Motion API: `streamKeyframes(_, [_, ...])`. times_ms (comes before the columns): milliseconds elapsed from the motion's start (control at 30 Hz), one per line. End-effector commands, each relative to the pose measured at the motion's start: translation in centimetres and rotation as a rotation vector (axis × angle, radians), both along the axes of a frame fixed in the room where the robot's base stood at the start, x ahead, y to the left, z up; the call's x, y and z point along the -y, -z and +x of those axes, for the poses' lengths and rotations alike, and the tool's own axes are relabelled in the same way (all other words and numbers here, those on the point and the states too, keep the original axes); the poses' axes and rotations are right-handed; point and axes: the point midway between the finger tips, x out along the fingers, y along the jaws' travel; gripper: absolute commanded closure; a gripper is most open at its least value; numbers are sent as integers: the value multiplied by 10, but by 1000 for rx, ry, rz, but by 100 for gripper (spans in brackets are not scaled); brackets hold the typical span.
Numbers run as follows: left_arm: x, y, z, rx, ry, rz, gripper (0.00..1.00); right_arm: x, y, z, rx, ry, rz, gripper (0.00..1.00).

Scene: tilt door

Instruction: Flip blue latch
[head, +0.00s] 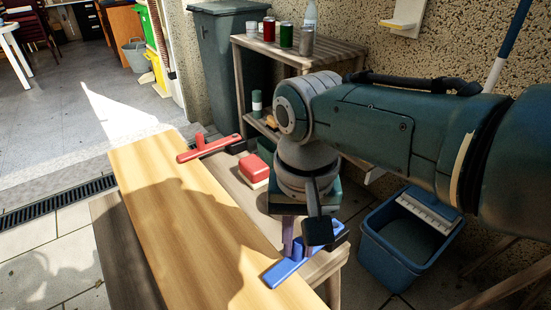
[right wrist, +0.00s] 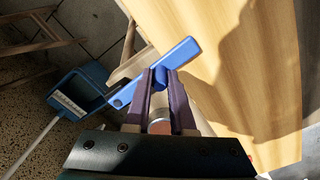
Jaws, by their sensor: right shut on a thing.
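The blue latch (head: 283,270) sits at the near right corner of the light wooden door panel (head: 165,190). Its bar lies at a slant across the panel's edge, one end over the panel and the other reaching out past it. My right gripper (head: 293,238) comes down from above, its purple fingers shut on the raised middle of the latch. In the right wrist view my right gripper (right wrist: 160,76) has its fingers on either side of the knob of the blue latch (right wrist: 184,53). A red latch (head: 211,149) lies across the panel's far right edge. My left gripper is not in view.
The panel lies on a wooden bench (head: 240,190) with a red and white block (head: 254,170) beside it. A blue bucket (head: 405,250) stands at the right. A wooden shelf (head: 300,50) with cans and a grey bin (head: 228,70) stand behind. Open floor lies to the left.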

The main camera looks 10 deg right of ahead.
Motion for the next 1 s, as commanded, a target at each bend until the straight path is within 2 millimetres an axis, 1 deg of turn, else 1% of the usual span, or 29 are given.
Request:
streamKeyframes(300, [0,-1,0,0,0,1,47,0,0,2,3,96,-2,100])
streamKeyframes(767, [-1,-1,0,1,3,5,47,1,1,3,6,110,-1,100])
streamKeyframes(800, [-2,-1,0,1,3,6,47,1,1,3,6,110,-1,77])
streamKeyframes(1000, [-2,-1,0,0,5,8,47,1,1,2,4,109,-1,54])
